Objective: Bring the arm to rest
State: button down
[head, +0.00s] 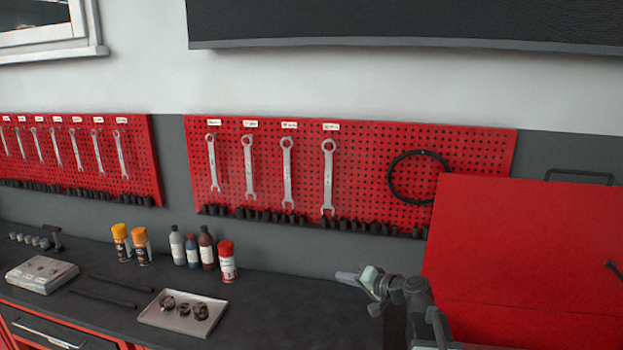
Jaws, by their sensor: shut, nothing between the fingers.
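My gripper (350,278) shows at the lower right of the head view, at the end of my folded grey arm (418,297). It points to the left, in front of the dark bench top, and its fingers are shut with nothing between them. It looks apart from the bench and from the red panel to its right. The lower part of the arm is cut off by the bottom edge.
A dark workbench (265,310) carries a metal tray (155,316) of small parts, several bottles and spray cans (227,262). A raised red lid or panel (530,250) stands close right of my arm. Wrenches hang on a red pegboard (370,160) behind.

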jog(key=s+a+f+n+g+h+b, duration=0.2)
jog(key=s+a+f+n+g+h, duration=0.25)
jog(key=s+f, duration=0.6)
jog(key=s+d+f+m+g+h, duration=0.1)
jog(key=s+d+f+g+h, duration=0.4)
jog(key=s+d+f, duration=0.3)
jog(key=s+d, duration=0.3)
jog(key=shift+d+f+m+g+h, duration=0.1)
jog(key=shift+d+m+g+h, duration=0.05)
jog(key=shift+m+g+h, duration=0.1)
